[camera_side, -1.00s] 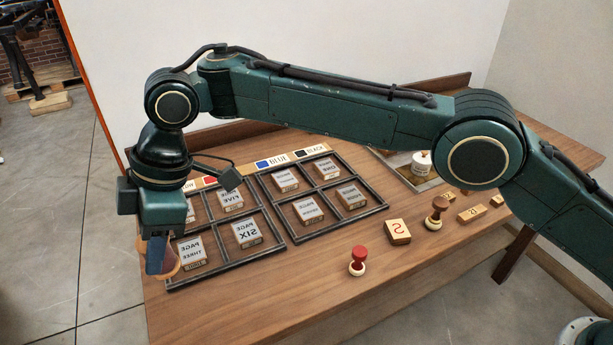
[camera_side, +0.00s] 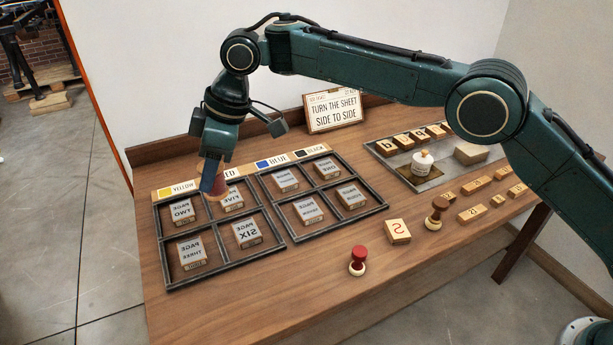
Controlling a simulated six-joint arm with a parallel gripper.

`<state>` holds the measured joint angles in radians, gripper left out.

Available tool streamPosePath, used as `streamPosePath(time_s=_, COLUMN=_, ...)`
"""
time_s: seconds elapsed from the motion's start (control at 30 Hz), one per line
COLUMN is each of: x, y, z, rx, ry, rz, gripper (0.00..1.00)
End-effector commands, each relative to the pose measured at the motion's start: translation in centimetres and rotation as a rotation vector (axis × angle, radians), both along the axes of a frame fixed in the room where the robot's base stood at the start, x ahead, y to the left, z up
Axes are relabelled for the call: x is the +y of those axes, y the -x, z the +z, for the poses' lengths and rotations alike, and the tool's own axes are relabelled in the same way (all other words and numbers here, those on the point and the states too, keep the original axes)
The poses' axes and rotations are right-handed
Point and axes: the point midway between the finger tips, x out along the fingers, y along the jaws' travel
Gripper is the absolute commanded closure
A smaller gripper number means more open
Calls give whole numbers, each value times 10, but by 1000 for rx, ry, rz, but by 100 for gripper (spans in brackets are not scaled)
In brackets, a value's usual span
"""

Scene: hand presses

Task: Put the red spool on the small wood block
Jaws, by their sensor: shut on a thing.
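My gripper (camera_side: 214,188) is over the back of the left rack, beside the colour label strip. I cannot tell which is the task's block.
Two dark racks (camera_side: 284,239) hold printed page blocks. A red-handled stamp (camera_side: 358,261) and a brown-handled stamp (camera_side: 436,213) stand in front. A grey tray (camera_side: 404,176) holds letter blocks, a white pot (camera_side: 422,163) and a plain block (camera_side: 471,153).

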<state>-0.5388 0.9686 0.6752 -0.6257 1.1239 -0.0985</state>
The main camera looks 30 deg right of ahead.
Motion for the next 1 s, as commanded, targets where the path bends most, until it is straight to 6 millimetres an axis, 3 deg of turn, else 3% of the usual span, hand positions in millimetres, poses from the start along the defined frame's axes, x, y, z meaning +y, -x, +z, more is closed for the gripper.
streamPosePath(time_s=0.2, x=-72, y=-52, z=5, rx=2, ry=0, rz=-205, gripper=82)
streamPosePath(time_s=0.5, x=-174, y=-103, z=11, rx=4, ry=0, rz=-472, gripper=82)
streamPosePath(time_s=0.8, x=-285, y=-136, z=16, rx=5, ry=0, rz=-738, gripper=82)
streamPosePath(time_s=1.0, x=-361, y=-147, z=19, rx=4, ry=0, rz=-913, gripper=82)
